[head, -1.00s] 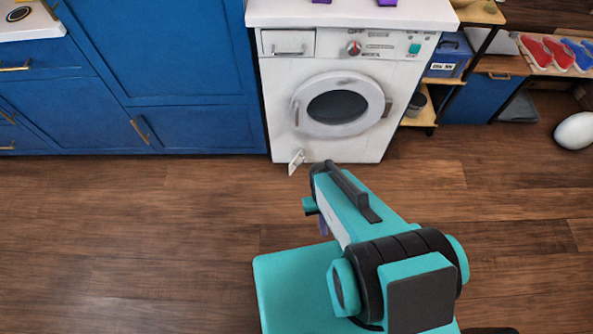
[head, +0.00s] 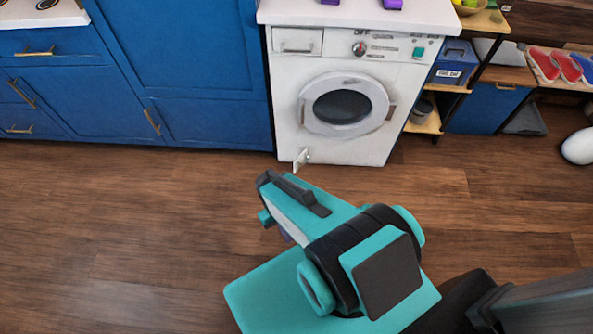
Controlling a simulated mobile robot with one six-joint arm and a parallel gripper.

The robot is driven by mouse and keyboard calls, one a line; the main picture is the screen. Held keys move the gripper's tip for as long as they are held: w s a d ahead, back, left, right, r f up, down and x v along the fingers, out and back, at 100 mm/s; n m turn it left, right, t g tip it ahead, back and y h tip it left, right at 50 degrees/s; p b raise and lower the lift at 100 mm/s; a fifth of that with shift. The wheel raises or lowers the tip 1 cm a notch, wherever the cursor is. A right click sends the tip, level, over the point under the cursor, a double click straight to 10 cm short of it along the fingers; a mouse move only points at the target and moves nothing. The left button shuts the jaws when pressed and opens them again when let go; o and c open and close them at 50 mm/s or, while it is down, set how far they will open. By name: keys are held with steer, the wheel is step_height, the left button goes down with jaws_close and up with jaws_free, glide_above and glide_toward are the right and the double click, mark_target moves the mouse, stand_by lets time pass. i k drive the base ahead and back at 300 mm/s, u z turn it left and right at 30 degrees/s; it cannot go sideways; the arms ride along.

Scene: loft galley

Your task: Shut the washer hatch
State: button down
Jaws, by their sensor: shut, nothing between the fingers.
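The white washer (head: 405,75) stands against the wall in the head view. Its round door (head: 308,120), with a dark glass centre, looks closed flush on the front, with a grip at its right edge. Low at the washer's front left corner, a small white flap (head: 302,158) sticks out from the front and looks open. My teal and black arm reaches over the floor in front of the washer, apart from it. Its far end is to the lower left of the flap in the picture. My gripper's fingers are hidden behind my own arm.
Blue cabinets (head: 205,60) with brass handles stand left of the washer. An open shelf with a blue box (head: 454,62) and a dark pot (head: 421,111) stands right of it. A white rounded object (head: 578,147) is at the far right. The wooden floor (head: 110,220) before the washer is clear.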

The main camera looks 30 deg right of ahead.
mark_target(301, 161)
steer(key=u, duration=1.2)
steer(key=i, duration=0.4)
steer(key=z, duration=1.2)
steer(key=i, duration=0.65)
steer(key=u, duration=0.05)
steer(key=k, duration=0.1)
steer(key=u, duration=0.2)
